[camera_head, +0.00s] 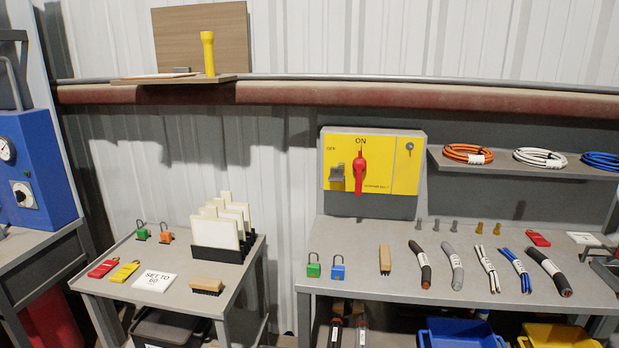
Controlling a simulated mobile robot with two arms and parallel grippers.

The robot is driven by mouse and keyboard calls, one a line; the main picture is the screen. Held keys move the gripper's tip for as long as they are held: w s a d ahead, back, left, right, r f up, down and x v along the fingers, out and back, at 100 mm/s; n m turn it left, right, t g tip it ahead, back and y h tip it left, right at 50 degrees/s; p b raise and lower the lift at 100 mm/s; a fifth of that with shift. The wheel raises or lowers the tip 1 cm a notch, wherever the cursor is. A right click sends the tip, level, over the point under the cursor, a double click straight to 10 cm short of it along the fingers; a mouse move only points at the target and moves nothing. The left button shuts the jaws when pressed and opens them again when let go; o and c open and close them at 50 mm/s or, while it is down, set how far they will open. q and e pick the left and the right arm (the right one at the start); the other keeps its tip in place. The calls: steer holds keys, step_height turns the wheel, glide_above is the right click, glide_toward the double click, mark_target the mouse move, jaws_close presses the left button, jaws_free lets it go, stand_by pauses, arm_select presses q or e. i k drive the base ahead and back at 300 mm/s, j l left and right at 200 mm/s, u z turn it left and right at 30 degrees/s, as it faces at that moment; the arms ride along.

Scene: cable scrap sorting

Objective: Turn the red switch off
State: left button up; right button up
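The red switch (359,172) is on a yellow panel (406,172) fixed above the back of the right-hand bench. Its handle stands upright, below the word ON at the top of the panel. The word OFF is printed to the upper left of the handle. A grey metal piece (337,174) sits on the panel below OFF, left of the switch. A round lock-like fitting (409,147) is at the panel's upper right. Neither of my grippers shows in the head view, and nothing is seen touching the switch.
The right bench (385,286) holds a green padlock (313,269), a blue padlock (338,272), a brush (385,259) and several cable pieces. A shelf (510,169) with cable coils is right of the panel. A small table (190,258) stands left. Space before the switch looks clear.

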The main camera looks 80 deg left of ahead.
mark_target(359, 164)
steer(key=u, duration=2.35)
steer(key=i+l, duration=0.05)
